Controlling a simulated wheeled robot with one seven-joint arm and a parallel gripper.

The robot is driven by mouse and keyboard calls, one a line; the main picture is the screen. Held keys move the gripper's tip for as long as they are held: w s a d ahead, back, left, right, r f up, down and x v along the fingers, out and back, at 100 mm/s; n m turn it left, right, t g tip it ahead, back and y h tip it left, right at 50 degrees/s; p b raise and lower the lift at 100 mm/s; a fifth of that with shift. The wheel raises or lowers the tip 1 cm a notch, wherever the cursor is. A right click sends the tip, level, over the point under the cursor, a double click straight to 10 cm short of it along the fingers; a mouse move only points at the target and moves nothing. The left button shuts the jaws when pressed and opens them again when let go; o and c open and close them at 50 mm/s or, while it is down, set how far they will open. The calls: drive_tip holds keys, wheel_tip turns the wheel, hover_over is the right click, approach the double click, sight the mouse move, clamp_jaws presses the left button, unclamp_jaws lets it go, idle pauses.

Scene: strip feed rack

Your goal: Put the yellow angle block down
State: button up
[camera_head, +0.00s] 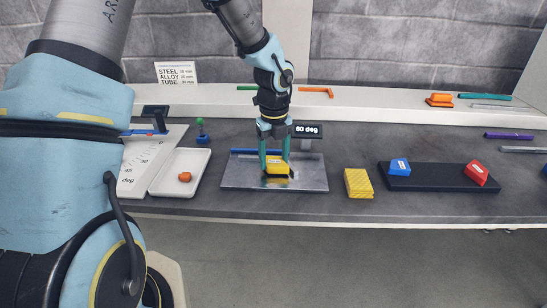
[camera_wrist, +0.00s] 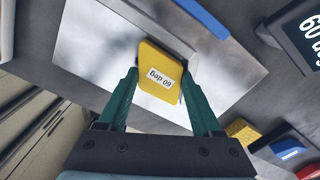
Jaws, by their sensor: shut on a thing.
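The yellow angle block (camera_head: 277,166), with a white label reading 60 deg, is between the fingers of my gripper (camera_head: 276,158). It also shows in the wrist view (camera_wrist: 158,68), where the green fingers of my gripper (camera_wrist: 160,77) close on its two sides. The block is over the middle of a shiny metal plate (camera_head: 240,178), also in the wrist view (camera_wrist: 95,45). A dark shadow lies close by it. I cannot tell whether its underside touches the plate. A blue bar (camera_head: 250,151) runs along the plate's far edge, partly hidden by my gripper.
A black 60 deg display (camera_head: 307,130) stands behind the plate. A ribbed yellow block (camera_head: 358,183) is to the right, then a black tray (camera_head: 435,179) with blue (camera_head: 399,166) and red (camera_head: 476,173) blocks. A white tray (camera_head: 163,187) is left.

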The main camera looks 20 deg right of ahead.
sight(274, 161)
drive_tip(key=shift+s+a+f, duration=0.15)
drive_tip(key=shift+a+f, duration=0.05)
drive_tip(key=shift+f, duration=0.3)
drive_tip(key=shift+s+a+f, duration=0.15)
drive_tip(key=shift+f, duration=0.35)
drive_tip(key=o, duration=1.3)
drive_tip(key=shift+o, duration=1.1)
drive_tip(key=shift+r, duration=0.25)
wheel_tip(274, 161, up, 13)
drive_tip(key=s+a+f+n, duration=0.1)
drive_tip(key=a+n, duration=1.3)
drive_tip(key=n, duration=0.3)
drive_tip(key=s+a+f+n+t, duration=0.1)
drive_tip(key=s+a+f+n, duration=0.1)
drive_tip(key=a+n, duration=1.3)
drive_tip(key=shift+s+a+n, duration=0.2)
drive_tip(key=shift+a+n, duration=0.05)
drive_tip(key=shift+n, duration=0.95)
